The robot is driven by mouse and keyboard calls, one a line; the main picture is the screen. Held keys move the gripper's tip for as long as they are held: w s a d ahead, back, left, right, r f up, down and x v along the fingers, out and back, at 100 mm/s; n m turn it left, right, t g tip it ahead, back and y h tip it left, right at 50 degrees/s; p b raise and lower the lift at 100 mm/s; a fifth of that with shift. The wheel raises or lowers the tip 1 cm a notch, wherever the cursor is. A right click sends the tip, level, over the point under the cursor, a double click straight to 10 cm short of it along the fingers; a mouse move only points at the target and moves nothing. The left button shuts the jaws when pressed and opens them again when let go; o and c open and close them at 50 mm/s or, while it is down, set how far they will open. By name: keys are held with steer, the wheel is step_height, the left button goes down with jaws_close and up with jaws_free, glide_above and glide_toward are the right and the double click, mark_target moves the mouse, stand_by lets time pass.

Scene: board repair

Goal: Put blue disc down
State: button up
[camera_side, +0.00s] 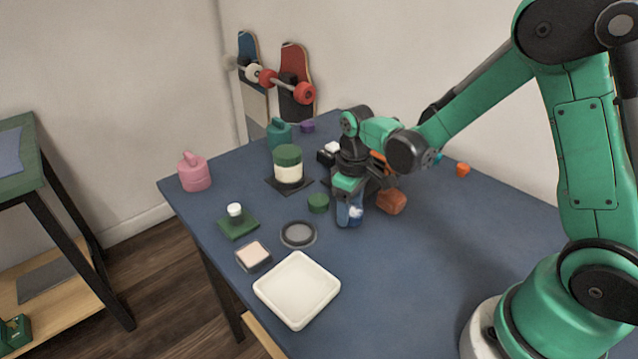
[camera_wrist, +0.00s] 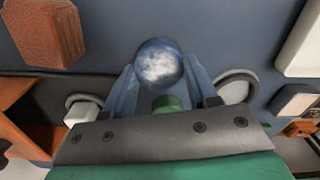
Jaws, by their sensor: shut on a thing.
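The blue disc (camera_wrist: 160,64) is round with a blue and white marbled face. It sits between the two blue fingers of my gripper (camera_wrist: 162,84) in the wrist view. In the side view my gripper (camera_side: 348,212) points down at the middle of the blue table (camera_side: 420,265), and part of the disc (camera_side: 356,212) shows at the fingertips. My gripper is shut on the disc. The fingers hide part of it, and I cannot tell whether it touches the table.
A green cylinder (camera_side: 318,203) stands just left of my gripper, and an orange-brown block (camera_side: 391,201) is close on its right. A grey round dish (camera_side: 298,234), a white tray (camera_side: 297,290) and a green board with a white knob (camera_side: 238,224) lie front left. The table's right front is clear.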

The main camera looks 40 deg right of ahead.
steer(key=shift+f, duration=0.3)
steer(key=shift+f, duration=0.15)
steer(key=o, duration=1.2)
step_height(320, 180, up, 5)
steer(key=shift+r, duration=0.15)
steer(key=s+a+r+t, duration=0.1)
steer(key=s+r+t, duration=0.1)
steer(key=s+r+m+t, duration=0.1)
steer(key=r+t, duration=0.1)
steer(key=r, duration=0.1)
steer(key=s+a+r+m+t, duration=0.1)
steer(key=s+r, duration=0.1)
steer(key=shift+s+a+r+t, duration=0.3)
steer(key=shift+r+t, duration=0.1)
steer(key=shift+o, duration=0.6)
steer(key=shift+s+a+r+m+t, duration=0.2)
steer(key=shift+s+m+t, duration=0.25)
steer(key=shift+t, duration=0.25)
